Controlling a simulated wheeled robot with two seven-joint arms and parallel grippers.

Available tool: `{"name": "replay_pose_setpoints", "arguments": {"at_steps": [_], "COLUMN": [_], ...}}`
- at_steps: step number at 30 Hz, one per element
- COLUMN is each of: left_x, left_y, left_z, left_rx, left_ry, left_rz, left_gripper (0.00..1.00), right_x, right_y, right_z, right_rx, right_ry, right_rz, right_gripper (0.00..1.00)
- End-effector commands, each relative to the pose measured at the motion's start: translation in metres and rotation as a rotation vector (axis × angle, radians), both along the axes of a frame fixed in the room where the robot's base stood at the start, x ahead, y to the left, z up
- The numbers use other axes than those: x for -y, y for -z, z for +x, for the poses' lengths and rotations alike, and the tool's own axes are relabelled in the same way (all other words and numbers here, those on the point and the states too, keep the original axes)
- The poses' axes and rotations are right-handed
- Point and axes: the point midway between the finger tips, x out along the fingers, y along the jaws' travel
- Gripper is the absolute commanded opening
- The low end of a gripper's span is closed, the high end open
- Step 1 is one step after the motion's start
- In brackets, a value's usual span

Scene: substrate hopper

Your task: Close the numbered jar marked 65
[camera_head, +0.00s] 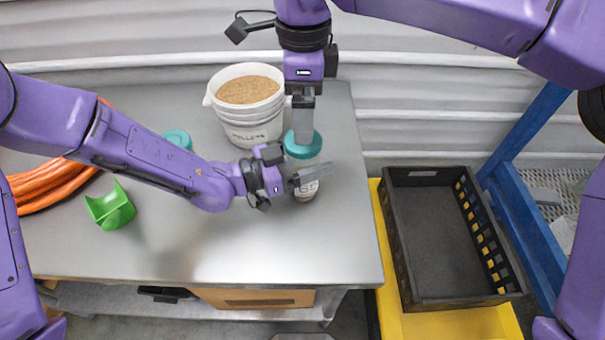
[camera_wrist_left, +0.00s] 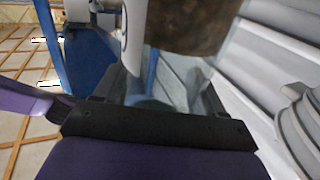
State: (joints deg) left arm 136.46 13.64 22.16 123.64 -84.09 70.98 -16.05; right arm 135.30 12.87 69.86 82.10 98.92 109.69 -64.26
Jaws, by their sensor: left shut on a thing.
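The jar (camera_head: 307,190) is clear with a white label, and its number, partly covered, looks like 65. It stands upright on the grey table. My left gripper (camera_head: 312,174) is shut around its side, coming from the left. A teal lid (camera_head: 303,147) is at the jar's top; I cannot tell whether it is seated. My right gripper (camera_head: 303,133) points straight down at the lid, its fingers seen edge-on, so their opening is hidden. In the left wrist view, a blurred clear and brown body (camera_wrist_left: 195,25) fills the space beyond the left gripper.
A white pellet bucket (camera_head: 245,125) stands behind the jar. Another teal lid (camera_head: 177,138) shows behind my left arm. A green holder (camera_head: 111,206) and orange hose (camera_head: 50,185) lie left. A black crate (camera_head: 455,302) sits right, beyond the table edge. The front table (camera_head: 250,255) is clear.

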Motion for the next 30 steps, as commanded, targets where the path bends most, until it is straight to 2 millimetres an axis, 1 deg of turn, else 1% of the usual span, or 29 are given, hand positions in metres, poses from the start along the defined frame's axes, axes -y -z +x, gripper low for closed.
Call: {"name": "replay_pose_setpoints", "arguments": {"at_steps": [3, 6, 10, 15, 22, 23, 24, 26, 27, 28, 30], "left_x": [0.000, 0.000, 0.000, 0.000, 0.000, 0.000, 0.000, 0.000, 0.000, 0.000, 0.000], "left_y": [0.000, 0.000, 0.000, 0.000, 0.000, 0.000, 0.000, 0.000, 0.000, 0.000, 0.000], "left_z": [0.000, 0.000, 0.000, 0.000, 0.000, 0.000, 0.000, 0.000, 0.000, 0.000, 0.000], "left_rx": [0.000, 0.000, 0.000, 0.000, 0.000, 0.000, 0.000, 0.000, 0.000, 0.000, 0.000], "left_ry": [0.000, 0.000, 0.000, 0.000, 0.000, 0.000, 0.000, 0.000, 0.000, 0.000, 0.000], "left_rz": [-0.001, -0.001, -0.001, -0.001, -0.001, -0.001, -0.001, -0.001, -0.001, -0.001, -0.001], "left_gripper": [0.00, 0.00, 0.00, 0.00, 0.00, 0.00, 0.00, 0.00, 0.00, 0.00, 0.00], "right_x": [0.000, 0.000, 0.000, 0.000, 0.000, 0.000, 0.000, 0.000, 0.000, 0.000, 0.000], "right_y": [0.022, 0.039, 0.055, 0.064, 0.065, 0.065, 0.065, 0.064, 0.064, 0.064, 0.064], "right_z": [-0.001, -0.001, 0.000, 0.000, 0.000, 0.000, 0.000, 0.000, 0.000, 0.000, 0.000], "right_rx": [-0.005, -0.004, -0.002, -0.002, -0.001, -0.001, -0.001, -0.001, -0.001, -0.001, -0.001], "right_ry": [-0.002, -0.001, 0.001, 0.001, 0.001, 0.001, 0.001, 0.001, 0.001, 0.001, 0.005], "right_rz": [-0.002, 0.000, 0.000, 0.000, 0.001, 0.001, 0.001, 0.001, 0.001, 0.001, 0.001], "right_gripper": [0.94, 0.94, 0.94, 0.94, 0.94, 0.87, 0.74, 0.55, 0.42, 0.36, 0.36]}}
